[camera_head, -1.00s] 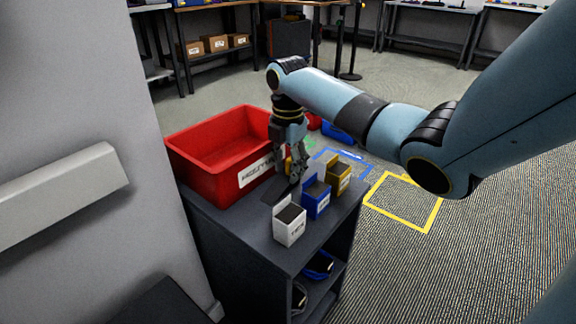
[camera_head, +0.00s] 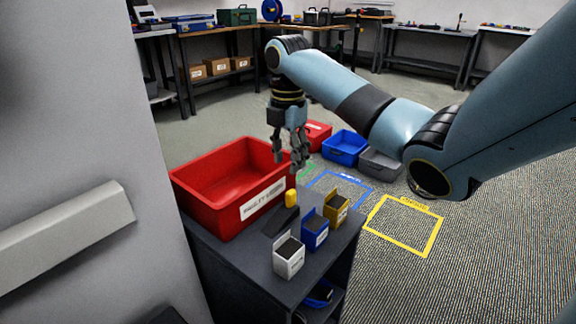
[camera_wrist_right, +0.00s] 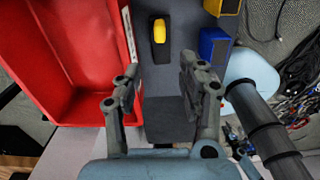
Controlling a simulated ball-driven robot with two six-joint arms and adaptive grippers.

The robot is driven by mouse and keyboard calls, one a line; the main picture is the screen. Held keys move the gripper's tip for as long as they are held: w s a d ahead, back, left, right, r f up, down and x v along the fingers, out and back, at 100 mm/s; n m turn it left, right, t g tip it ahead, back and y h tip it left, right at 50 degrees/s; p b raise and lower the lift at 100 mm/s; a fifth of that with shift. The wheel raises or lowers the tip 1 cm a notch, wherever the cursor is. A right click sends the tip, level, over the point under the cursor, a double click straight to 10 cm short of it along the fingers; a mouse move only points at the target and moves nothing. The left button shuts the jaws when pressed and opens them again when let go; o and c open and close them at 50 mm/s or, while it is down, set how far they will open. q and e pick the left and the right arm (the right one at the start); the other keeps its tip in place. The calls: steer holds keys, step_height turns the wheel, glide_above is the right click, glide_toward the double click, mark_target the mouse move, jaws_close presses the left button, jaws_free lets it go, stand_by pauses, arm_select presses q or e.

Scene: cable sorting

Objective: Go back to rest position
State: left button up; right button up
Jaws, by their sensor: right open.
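My right gripper (camera_head: 291,160) is open and empty above the dark cabinet top, near the right rim of the red bin. In the right wrist view its two fingers (camera_wrist_right: 158,95) stand apart with the dark surface between them. A yellow piece (camera_head: 291,198) stands on a dark base on the cabinet top, below the gripper; it also shows in the right wrist view (camera_wrist_right: 159,31), beyond the fingertips. My left gripper is not in view.
The red bin (camera_head: 190,195) fills the left of the cabinet top (camera_head: 245,262). A white box (camera_head: 289,259), a blue box (camera_head: 315,232) and a yellow box (camera_head: 337,211) stand along its right side. A grey wall (camera_head: 70,100) is close at left. Floor bins (camera_head: 345,147) lie behind.

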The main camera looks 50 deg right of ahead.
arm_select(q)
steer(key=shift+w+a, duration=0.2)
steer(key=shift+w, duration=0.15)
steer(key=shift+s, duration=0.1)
